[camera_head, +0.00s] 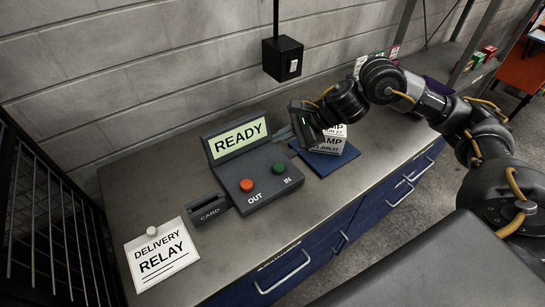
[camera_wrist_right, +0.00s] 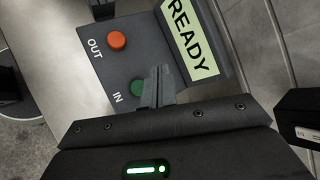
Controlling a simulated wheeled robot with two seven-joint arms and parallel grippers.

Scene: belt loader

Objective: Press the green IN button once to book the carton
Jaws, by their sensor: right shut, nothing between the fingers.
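The green IN button (camera_head: 279,168) sits on the dark sloped console (camera_head: 262,196), right of the orange-red OUT button (camera_head: 247,185). The console's screen (camera_head: 238,140) reads READY. My right gripper (camera_head: 282,133) is shut and empty, at the console's right rear, above the button's level. In the wrist view the shut fingertips (camera_wrist_right: 158,72) overlap the side of the green button (camera_wrist_right: 138,87) in the picture; I cannot tell whether they touch it. White cartons (camera_head: 335,140) with partly hidden labels stand on a blue mat (camera_head: 325,168), right of the console. My left gripper is not in view.
A CARD holder (camera_head: 208,211) is left of the console, and a DELIVERY RELAY sign (camera_head: 162,254) lies at the bench's left end. A black box (camera_head: 283,60) hangs on the block wall. The bench front strip is clear.

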